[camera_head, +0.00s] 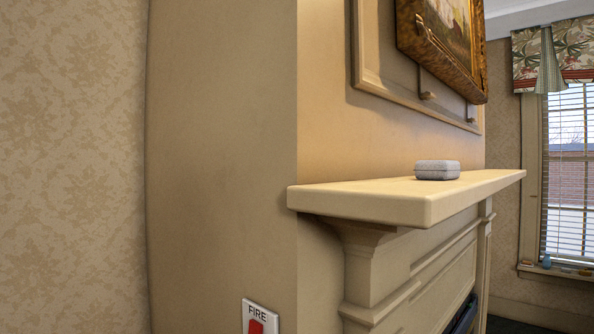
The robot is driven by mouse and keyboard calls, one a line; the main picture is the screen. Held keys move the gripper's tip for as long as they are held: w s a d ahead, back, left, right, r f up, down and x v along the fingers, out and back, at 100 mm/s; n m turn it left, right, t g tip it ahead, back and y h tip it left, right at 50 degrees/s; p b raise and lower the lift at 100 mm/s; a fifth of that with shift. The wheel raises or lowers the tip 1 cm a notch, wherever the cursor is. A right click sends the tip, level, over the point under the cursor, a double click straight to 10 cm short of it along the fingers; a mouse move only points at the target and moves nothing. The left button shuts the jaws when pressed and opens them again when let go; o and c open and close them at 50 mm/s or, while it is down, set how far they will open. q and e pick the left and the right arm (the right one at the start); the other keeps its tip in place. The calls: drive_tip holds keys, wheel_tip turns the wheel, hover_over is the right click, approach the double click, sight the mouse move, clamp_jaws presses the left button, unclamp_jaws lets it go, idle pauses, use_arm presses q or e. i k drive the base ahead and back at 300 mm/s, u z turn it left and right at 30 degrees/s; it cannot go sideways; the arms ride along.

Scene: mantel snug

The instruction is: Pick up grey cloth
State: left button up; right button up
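A small light grey block with rounded edges (437,170), which looks like a folded cloth or a small case, sits on the mantel shelf (370,200) toward its far half. I cannot tell for sure that it is cloth. Neither of my grippers shows in the head view, so their distance to it and their state cannot be seen.
The chimney wall (222,150) fills the middle left, with a red fire switch (258,318) low on it. A gold-framed picture (445,40) hangs above the shelf. A window (567,180) with blinds is at the far right. The rest of the visible shelf top is clear.

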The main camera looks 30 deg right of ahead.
sight(424, 170)
drive_tip(key=u, duration=1.65)
drive_tip(key=k, duration=1.3)
drive_tip(key=z, duration=2.2)
